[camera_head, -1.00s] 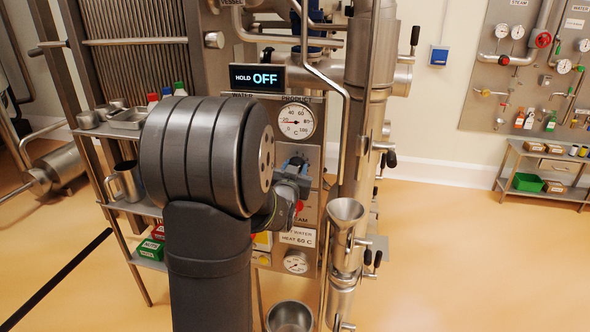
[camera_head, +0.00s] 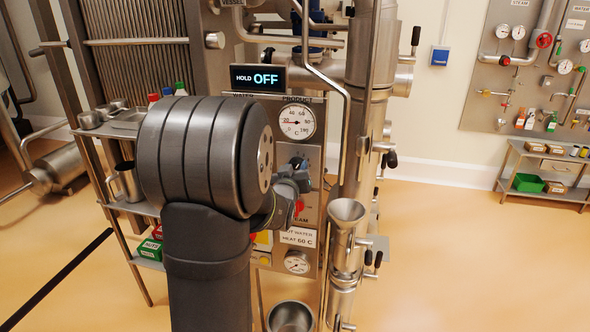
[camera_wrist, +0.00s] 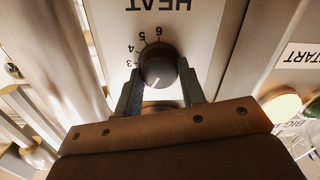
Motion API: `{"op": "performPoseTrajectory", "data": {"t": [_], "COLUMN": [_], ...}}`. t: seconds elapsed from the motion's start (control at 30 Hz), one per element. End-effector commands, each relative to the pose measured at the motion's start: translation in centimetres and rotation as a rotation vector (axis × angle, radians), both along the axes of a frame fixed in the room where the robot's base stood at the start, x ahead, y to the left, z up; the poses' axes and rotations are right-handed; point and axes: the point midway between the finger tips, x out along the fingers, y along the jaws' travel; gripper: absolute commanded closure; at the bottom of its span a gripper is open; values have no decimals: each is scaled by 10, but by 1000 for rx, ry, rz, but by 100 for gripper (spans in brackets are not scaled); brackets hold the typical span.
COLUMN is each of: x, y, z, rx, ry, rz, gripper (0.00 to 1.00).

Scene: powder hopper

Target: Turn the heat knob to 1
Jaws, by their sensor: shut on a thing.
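The heat knob (camera_wrist: 158,68) is a dark round knob on a pale panel marked HEAT, upside down in the wrist view. The numbers 3 to 6 show around its upper left side. My gripper (camera_wrist: 161,80) is shut on the knob, with one finger on each side.
A display (camera_head: 257,78) reads HOLD OFF above the gauge. A steel funnel (camera_head: 346,212) and upright pipes stand close on the right. A shelf with bottles and cups is behind my arm on the left. In the wrist view a START label (camera_wrist: 300,54) is at right.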

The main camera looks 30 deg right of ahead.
Motion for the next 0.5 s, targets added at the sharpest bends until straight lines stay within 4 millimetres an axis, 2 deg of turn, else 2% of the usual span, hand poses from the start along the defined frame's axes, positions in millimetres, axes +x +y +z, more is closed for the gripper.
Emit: {"op": "performPoseTrajectory", "data": {"t": [0.23, 0.27, 0.33, 0.37, 0.5], "x": [0, 0, 0, 0, 0], "y": [0, 0, 0, 0, 0], "z": [1, 1, 0, 0, 0], "rx": [0, 0, 0, 0, 0], "ry": [-1, -1, -1, -1, -1], "rz": [0, 0, 0, 0, 0], "gripper": [86, 60, 46, 42, 42]}}
